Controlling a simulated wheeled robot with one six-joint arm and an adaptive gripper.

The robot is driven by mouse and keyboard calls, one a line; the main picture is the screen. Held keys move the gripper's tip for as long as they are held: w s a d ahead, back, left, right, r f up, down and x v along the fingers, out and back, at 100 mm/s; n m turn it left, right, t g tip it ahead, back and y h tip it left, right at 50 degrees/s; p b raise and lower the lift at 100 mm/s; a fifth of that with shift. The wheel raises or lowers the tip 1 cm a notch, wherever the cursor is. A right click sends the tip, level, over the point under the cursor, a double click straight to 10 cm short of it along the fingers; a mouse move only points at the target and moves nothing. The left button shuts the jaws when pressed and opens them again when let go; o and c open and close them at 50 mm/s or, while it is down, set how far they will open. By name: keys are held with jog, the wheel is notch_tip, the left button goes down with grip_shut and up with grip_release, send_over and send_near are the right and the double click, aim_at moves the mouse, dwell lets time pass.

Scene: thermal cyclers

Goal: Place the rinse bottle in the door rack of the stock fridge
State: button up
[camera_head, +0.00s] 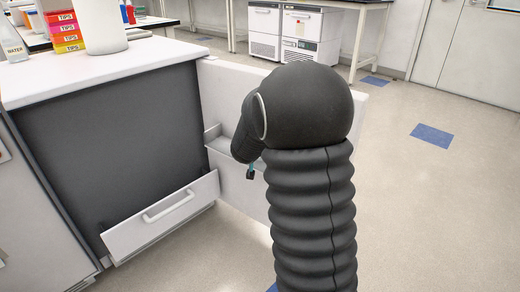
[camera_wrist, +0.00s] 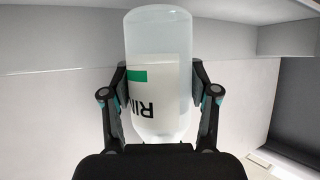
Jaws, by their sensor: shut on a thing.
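My gripper (camera_wrist: 161,88) is shut on the rinse bottle (camera_wrist: 160,35), a pale translucent bottle with a white label, a green patch and letters upside down in the wrist view. One finger sits on each side of it. In the head view my dark arm hides the bottle; only a small fingertip (camera_head: 250,173) shows below the wrist, in front of the open door. The stock fridge (camera_head: 105,150) stands open at left, dark inside. Its white door (camera_head: 225,90) carries a grey door rack (camera_head: 222,143), partly hidden by my arm. Contact between bottle and rack cannot be told.
A white drawer front (camera_head: 165,215) with a handle is low in the fridge opening. A water bottle (camera_head: 12,42), coloured tip boxes (camera_head: 64,30) and a white container (camera_head: 100,25) stand on top. Floor at right (camera_head: 440,200) is clear.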

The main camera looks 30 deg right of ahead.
jog(key=shift+f, duration=0.55)
jog(key=shift+f, duration=0.15)
jog(key=o, duration=1.4)
